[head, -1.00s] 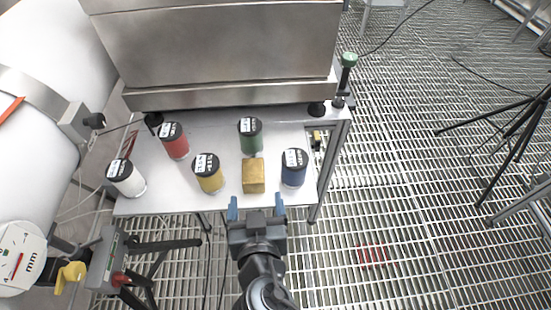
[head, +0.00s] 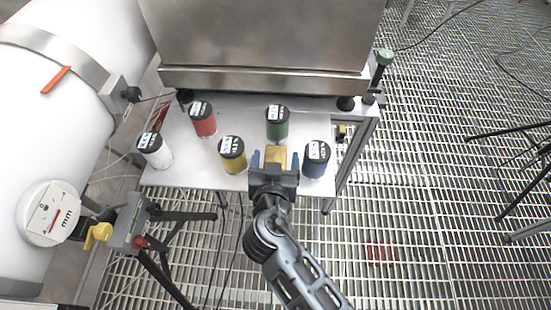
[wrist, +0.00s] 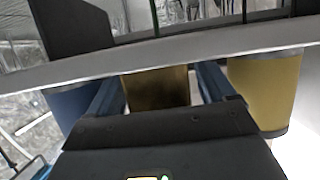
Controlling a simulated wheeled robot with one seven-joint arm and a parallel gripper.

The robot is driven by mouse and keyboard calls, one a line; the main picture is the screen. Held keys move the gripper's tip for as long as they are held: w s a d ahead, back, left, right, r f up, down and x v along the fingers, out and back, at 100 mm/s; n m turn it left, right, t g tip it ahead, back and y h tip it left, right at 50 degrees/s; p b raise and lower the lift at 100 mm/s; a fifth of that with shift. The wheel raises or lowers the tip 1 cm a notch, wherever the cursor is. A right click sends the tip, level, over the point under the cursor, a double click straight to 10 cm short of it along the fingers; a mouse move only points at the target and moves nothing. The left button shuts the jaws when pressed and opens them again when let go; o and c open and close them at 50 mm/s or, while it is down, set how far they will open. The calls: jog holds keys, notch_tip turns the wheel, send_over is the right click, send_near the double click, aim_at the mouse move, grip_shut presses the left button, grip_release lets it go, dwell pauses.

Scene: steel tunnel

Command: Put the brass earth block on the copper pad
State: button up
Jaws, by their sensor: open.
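The brass earth block (head: 275,152) stands on the light table near its front edge, between a yellow can and a blue can. My gripper (head: 275,160) is open at the block, with one blue finger on each side of it. In the wrist view the block (wrist: 157,88) shows between the two fingers, its lower part hidden by my gripper's body. I cannot tell whether the fingers touch it. I cannot make out a copper pad in either view.
The table (head: 185,172) also carries a white can (head: 155,150), a red can (head: 203,120), a yellow can (head: 232,155), a green can (head: 277,122) and a blue can (head: 316,160). A large steel box (head: 260,40) stands behind. A gauge (head: 52,213) is at left.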

jog(key=shift+c, duration=0.3)
jog(key=c, duration=1.3)
jog(key=shift+r, duration=0.1)
grip_shut()
